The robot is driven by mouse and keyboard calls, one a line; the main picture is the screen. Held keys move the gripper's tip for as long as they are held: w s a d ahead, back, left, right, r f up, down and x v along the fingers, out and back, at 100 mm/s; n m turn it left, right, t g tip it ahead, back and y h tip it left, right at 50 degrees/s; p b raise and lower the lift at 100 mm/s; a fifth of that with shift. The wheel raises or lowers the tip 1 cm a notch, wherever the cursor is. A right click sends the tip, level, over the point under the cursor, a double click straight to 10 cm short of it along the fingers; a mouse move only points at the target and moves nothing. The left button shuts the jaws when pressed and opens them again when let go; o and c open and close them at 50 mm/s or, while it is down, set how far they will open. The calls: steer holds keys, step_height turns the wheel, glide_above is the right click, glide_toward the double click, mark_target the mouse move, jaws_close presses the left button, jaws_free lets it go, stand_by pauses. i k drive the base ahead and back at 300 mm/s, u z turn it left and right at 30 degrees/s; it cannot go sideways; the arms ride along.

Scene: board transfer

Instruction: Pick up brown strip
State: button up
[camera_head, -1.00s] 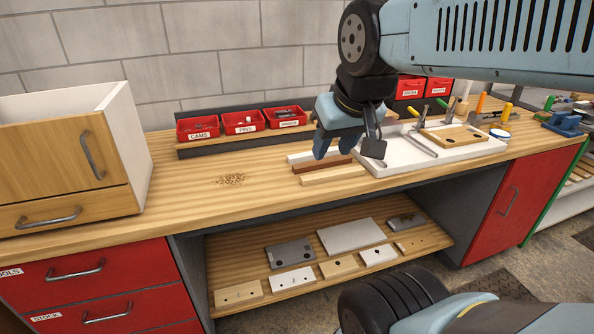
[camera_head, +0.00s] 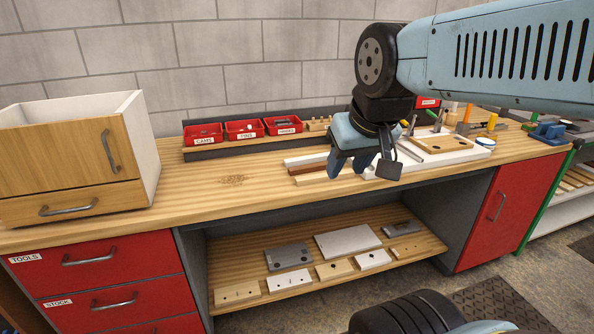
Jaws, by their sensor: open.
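The brown strip (camera_head: 308,168) lies on the wooden workbench, between a white strip (camera_head: 303,159) behind it and a pale wood strip (camera_head: 311,179) in front. Its left end shows; its right part is hidden behind my gripper. My gripper (camera_head: 362,170) is open, with its blue fingers pointing down over the right part of the strips, close to the white tray's left side. I cannot tell how high the fingertips are above the bench. I see nothing between the fingers.
A white tray (camera_head: 470,157) holding a wooden board and tools stands to the right. Red bins (camera_head: 244,130) line the back. A wooden cabinet (camera_head: 66,165) stands at the left. Plates lie on the shelf below.

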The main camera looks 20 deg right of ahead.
mark_target(304, 169)
steer(key=z, duration=0.1)
steer(key=i, duration=0.85)
steer(key=u, duration=0.2)
steer(key=k, duration=0.85)
steer(key=z, duration=0.2)
steer(key=i, duration=0.95)
steer(key=u, duration=0.1)
